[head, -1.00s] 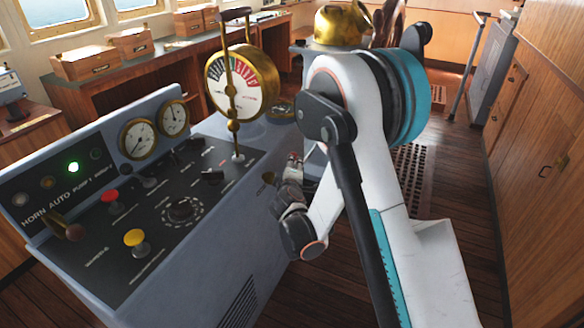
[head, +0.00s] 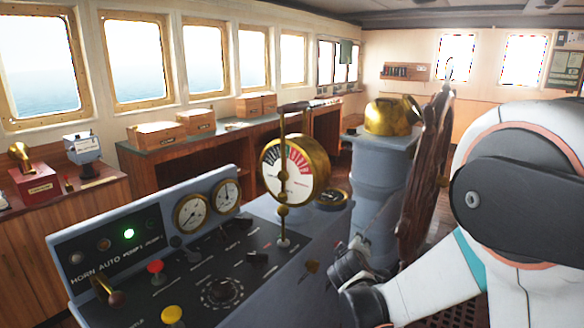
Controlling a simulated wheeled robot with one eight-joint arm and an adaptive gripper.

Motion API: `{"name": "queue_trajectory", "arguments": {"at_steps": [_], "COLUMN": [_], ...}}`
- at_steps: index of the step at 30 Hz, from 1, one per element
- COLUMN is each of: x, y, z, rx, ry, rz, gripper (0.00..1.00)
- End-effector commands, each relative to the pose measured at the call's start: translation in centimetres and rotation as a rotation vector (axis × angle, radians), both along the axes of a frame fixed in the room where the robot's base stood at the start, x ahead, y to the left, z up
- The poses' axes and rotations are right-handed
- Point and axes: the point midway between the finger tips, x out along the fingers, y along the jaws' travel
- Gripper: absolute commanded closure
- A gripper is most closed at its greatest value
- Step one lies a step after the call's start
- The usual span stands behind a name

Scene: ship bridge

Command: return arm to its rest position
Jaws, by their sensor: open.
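My white arm fills the right side of the head view, with a dark joint cover up close and the forearm folded down and toward the left. My gripper (head: 355,245) is small and dark at the end of the forearm, beside the right side of the grey control console (head: 275,292). Its jaws are open and nothing shows between them. Its fingertips are hard to make out against the dark background.
The console carries a brass telegraph dial (head: 295,170) with a lever, two gauges, and red and yellow knobs. A wooden ship's wheel (head: 426,175) and brass binnacle (head: 388,116) stand behind my gripper. Wooden boxes (head: 157,134) sit on the counter under the windows.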

Motion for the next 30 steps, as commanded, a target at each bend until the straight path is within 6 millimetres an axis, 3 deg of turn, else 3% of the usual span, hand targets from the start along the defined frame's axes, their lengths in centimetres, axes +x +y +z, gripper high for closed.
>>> {"name": "queue_trajectory", "arguments": {"at_steps": [6, 15, 23, 30], "x": [-5.0, -13.1, -21.0, -28.3], "y": [-2.0, -3.5, -3.9, -3.3], "z": [4.0, 7.4, 8.6, 8.4], "rx": [0.150, 0.353, 0.527, 0.687], "ry": [0.055, 0.131, 0.199, 0.265], "rz": [-0.084, -0.191, -0.281, -0.355], "gripper": [0.49, 0.49, 0.49, 0.49]}}
